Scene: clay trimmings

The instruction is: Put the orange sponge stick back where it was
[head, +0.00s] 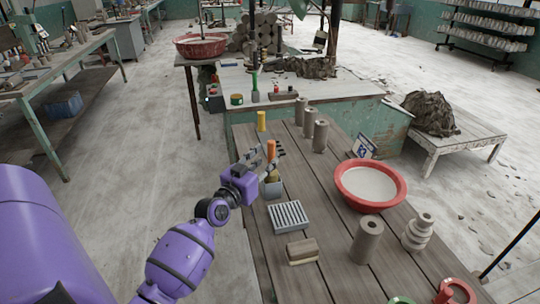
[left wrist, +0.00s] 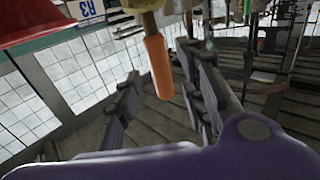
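The orange sponge stick (head: 271,150) stands about upright at the left side of the plank table, orange handle up. Below it a tan part and a small grey container (head: 273,189) show, partly covered by my gripper; I cannot tell whether the stick rests in the container. My left gripper (head: 265,153) is open, its fingers on either side of the handle. In the left wrist view the orange handle (left wrist: 158,66) hangs in the gap between the spread fingers (left wrist: 163,92), with space visible on both sides. My right gripper is not in view.
A grey ribbed tray (head: 288,216) and a tan block (head: 302,250) lie nearer on the table. A yellow cylinder (head: 261,121) stands behind the stick. A red bowl (head: 370,170) and several clay cylinders (head: 367,239) stand to the right. Bare planks lie between.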

